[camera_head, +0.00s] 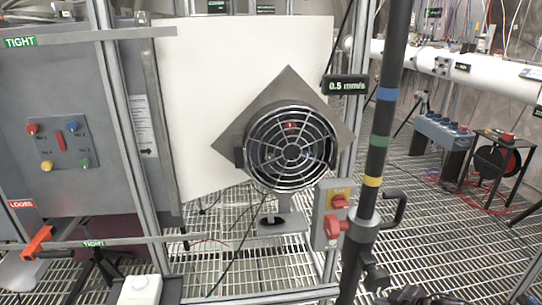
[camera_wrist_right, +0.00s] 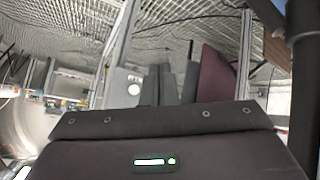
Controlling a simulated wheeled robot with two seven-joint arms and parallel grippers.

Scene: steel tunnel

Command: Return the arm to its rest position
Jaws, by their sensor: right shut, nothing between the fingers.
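My right gripper (camera_wrist_right: 155,118) shows in the right wrist view as a wide dark block with bolts and a small lit strip across the bottom. It is shut and holds nothing. It is apart from the frame posts and panels beyond it. In the head view I cannot clearly make out the right gripper; a dark shape at the bottom edge, right of the pole, is too cut off to tell. My left gripper is not in view.
A dark pole with coloured bands (camera_head: 377,140) stands close in front. Behind it are a round caged fan (camera_head: 291,150), a white board (camera_head: 220,70), a grey button panel (camera_head: 60,140) and a red-knobbed switch box (camera_head: 331,215). Open grating floor (camera_head: 430,235) lies to the right.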

